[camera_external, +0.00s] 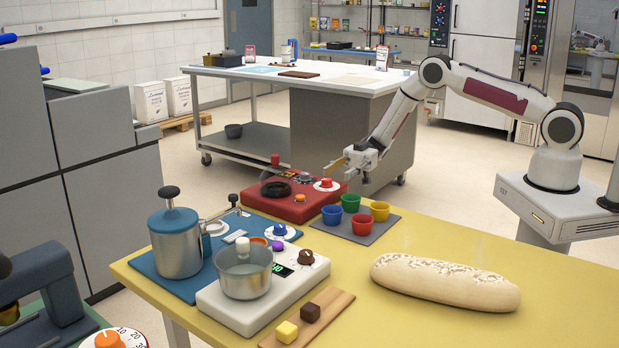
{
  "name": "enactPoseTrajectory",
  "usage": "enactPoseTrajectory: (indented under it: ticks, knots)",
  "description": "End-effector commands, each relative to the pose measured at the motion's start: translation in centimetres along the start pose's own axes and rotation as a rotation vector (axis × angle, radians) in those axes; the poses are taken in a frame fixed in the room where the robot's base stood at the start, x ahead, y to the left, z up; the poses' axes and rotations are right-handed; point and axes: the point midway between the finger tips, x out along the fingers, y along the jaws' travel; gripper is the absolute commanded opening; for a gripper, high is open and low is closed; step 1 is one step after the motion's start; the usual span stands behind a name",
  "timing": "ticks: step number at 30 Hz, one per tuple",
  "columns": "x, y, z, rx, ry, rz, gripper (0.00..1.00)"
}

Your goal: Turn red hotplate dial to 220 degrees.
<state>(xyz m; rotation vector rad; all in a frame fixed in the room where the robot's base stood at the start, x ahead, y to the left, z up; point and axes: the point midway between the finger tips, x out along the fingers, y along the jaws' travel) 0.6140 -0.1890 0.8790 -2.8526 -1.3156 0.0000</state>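The red hotplate (296,211) sits at the far side of the yellow table, with a black ring on its top left. Its red dial (326,182) stands on a white disc at the right of the top; the disc's marks are too small to read. An orange button (300,198) is in front of the dial. My gripper (338,169) reaches in from the right, just above and behind the dial in the picture. Its two fingers look spread and hold nothing that I can see. I see no contact with the dial.
Small coloured cups stand on a grey mat (384,230) right of the hotplate. A blue mat (160,268) with a metal pot (176,245) and a white scale (238,311) with a saucepan are in front. A loaf (445,282) lies right. The far right tabletop is clear.

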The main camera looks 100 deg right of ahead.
Motion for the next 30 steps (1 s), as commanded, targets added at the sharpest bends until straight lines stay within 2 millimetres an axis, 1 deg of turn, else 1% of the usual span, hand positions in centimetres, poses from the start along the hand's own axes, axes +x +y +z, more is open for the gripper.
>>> enactPoseTrajectory:
  ticks: [5,18,24,30]
  knots:
    - [1.2,0.0,0.0,0.0,0.0,-0.001,0.39]
    - [6.1,-0.1,0.0,0.0,0.0,-0.002,0.39]
    - [7.3,0.0,0.0,0.0,-0.001,0.0,0.39]
    - [7.5,0.0,0.0,0.0,0.0,0.001,0.39]
